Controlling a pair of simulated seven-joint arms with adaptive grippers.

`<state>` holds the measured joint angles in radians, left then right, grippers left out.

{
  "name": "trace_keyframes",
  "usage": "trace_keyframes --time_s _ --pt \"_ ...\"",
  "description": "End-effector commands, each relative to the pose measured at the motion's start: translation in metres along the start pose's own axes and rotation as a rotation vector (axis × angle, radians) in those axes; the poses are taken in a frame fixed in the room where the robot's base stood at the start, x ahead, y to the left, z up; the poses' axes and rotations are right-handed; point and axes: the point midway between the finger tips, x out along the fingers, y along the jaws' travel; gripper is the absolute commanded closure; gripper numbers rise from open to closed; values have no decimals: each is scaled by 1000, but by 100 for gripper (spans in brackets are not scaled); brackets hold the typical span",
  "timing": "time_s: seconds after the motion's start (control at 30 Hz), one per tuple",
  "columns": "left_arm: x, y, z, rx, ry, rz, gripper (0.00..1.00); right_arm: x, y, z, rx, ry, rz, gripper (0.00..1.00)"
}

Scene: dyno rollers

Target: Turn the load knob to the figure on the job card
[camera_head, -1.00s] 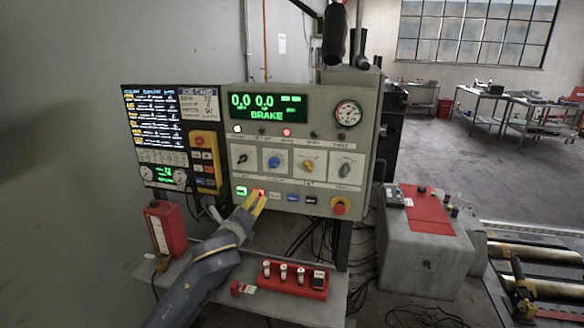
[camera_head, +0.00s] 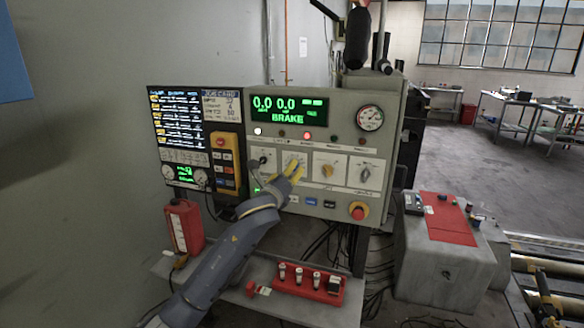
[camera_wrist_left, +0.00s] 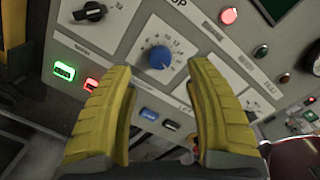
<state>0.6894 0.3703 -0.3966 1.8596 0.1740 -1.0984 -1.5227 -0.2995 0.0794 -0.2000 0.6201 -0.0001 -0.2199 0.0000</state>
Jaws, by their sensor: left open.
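The control panel (camera_head: 386,150) has a row of knobs: a black one (camera_head: 263,158), a blue one, a yellow one (camera_head: 327,171) and a grey one (camera_head: 365,176). Their labels are too small to read, so I cannot tell which is load. My left gripper (camera_head: 292,171) is open in front of the blue knob and mostly hides it. In the left wrist view the blue knob (camera_wrist_left: 159,57) shows beyond and between the open yellow fingers (camera_wrist_left: 156,95), apparently not touched. The job card (camera_head: 222,106) is at the panel's upper left; its figures are not clearly readable.
Lit green (camera_wrist_left: 64,71) and red (camera_wrist_left: 92,85) buttons sit below the knobs. A red emergency button (camera_head: 358,211) is at lower right.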

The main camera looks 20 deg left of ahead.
Motion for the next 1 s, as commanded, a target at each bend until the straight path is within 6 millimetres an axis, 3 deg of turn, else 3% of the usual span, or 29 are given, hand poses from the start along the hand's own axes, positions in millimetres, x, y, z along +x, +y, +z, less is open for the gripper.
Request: trace_keyframes --time_s 0.2,0.4,1.0 --pt "33 0 0 -1 -1 0 47 0 0 0 0 0 0 56" --pt "52 0 0 -1 0 1 47 0 0 0 0 0 0 56" --pt "62 0 0 0 0 0 48 0 0 0 0 0 0 56"
